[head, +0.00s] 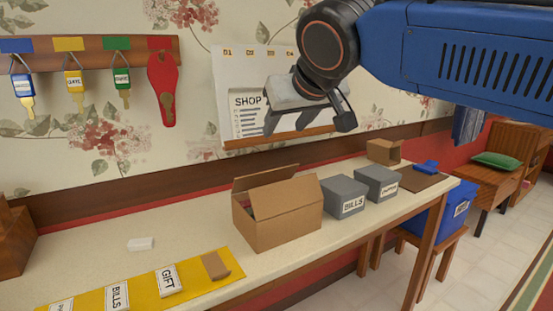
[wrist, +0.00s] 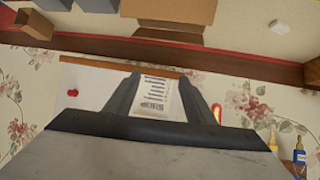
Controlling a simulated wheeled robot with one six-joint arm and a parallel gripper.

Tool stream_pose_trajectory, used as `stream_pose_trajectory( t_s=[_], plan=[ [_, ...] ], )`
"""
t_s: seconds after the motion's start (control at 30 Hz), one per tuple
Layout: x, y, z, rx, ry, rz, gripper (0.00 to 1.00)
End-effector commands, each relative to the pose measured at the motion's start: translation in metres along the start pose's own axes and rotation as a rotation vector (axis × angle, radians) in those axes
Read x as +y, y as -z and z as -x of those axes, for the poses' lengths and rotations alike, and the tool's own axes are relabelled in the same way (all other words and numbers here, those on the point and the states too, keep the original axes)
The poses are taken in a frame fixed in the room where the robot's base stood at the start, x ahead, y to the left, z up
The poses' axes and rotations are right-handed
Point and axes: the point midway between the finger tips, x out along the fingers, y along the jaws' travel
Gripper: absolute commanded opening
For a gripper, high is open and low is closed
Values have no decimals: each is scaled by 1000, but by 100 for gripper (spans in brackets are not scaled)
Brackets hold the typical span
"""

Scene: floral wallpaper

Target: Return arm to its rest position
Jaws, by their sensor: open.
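My gripper (head: 308,118) is at the end of my blue arm in the head view, raised above the table in front of the wall. Its jaws are open, with no object seen held between them. A white board (head: 229,118) with a SHOP list (head: 248,112) hangs on the wall behind it, partly hidden by the gripper. In the wrist view the two fingers (wrist: 158,98) frame the SHOP list (wrist: 153,98), which appears upside down. I cannot tell the exact gap to the wall.
An open cardboard box (head: 290,222) stands on the table (head: 100,264) below. Grey boxes, one labelled BILLS (head: 345,196), stand to its right. A yellow strip (head: 205,285) with label cards lies in front. Keys hang on a wooden rack (head: 95,52) at left.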

Motion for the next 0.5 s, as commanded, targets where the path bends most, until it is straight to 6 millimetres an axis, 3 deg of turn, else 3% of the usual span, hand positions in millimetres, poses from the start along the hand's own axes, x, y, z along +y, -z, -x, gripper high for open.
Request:
stream_pose_trajectory(
  t_s=[0.03, 0.2, 0.5],
  plan=[
    [20, -20, -4, -28, -22, -13, 49],
    [70, -88, -12, -122, -72, -45, 49],
    [133, -217, -14, -277, -133, -126, 49]
  ],
)
